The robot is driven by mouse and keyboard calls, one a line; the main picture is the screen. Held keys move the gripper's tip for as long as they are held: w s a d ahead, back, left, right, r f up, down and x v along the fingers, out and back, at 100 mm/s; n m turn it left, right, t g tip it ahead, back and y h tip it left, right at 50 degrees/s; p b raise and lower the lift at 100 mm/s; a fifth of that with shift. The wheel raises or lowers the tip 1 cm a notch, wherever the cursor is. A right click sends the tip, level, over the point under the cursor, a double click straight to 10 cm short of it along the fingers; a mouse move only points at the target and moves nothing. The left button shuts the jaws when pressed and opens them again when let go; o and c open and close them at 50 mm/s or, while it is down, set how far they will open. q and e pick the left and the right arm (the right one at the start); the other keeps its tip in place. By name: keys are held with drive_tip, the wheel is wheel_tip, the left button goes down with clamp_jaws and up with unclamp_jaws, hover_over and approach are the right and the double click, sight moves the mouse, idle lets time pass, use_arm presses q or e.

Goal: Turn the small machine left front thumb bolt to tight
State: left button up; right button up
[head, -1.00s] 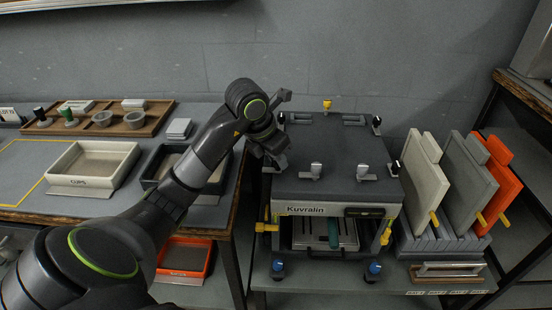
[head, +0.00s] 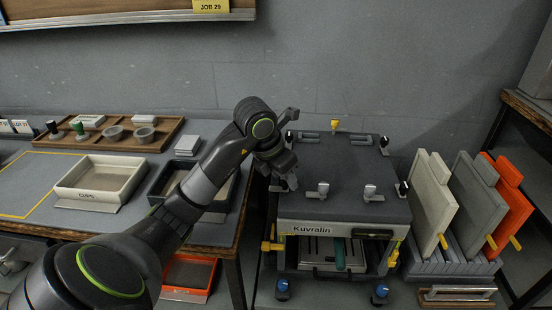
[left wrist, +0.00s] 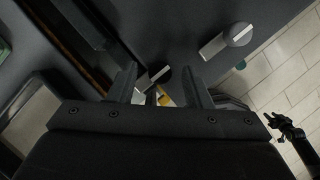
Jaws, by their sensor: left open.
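The small machine (head: 340,165) is a dark grey box labelled Kuvralin with a flat top. My left gripper (head: 287,180) is open over its left front corner, pointing down. In the left wrist view, a dark round thumb bolt (left wrist: 157,74) with a light bar shows between the open fingers (left wrist: 160,82); I cannot tell whether they touch it. The gripper hides this bolt in the head view. Two silver knobs (head: 323,189) stand along the front of the top, and a black thumb bolt (head: 404,188) is at the right front. A dark shape, probably my right gripper (left wrist: 287,128), shows in the left wrist view.
A silver knob (left wrist: 238,34) lies near the fingers' right in the left wrist view. Grey, pale and orange panels (head: 508,192) stand in a rack right of the machine. A table with a cream tray (head: 102,196) is at left.

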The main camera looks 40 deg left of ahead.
use_arm(q)
drive_tip(key=p+v, duration=0.6)
drive_tip(key=v, duration=1.1)
drive_tip(key=shift+s, duration=0.15)
use_arm(e)
drive_tip(key=s+r, duration=0.2)
drive_tip(key=r, duration=0.1)
drive_tip(key=s+r, duration=0.1)
drive_tip(key=shift+a+r, duration=0.15)
drive_tip(key=shift+a, duration=0.15)
use_arm(q)
drive_tip(key=shift+f, duration=0.1)
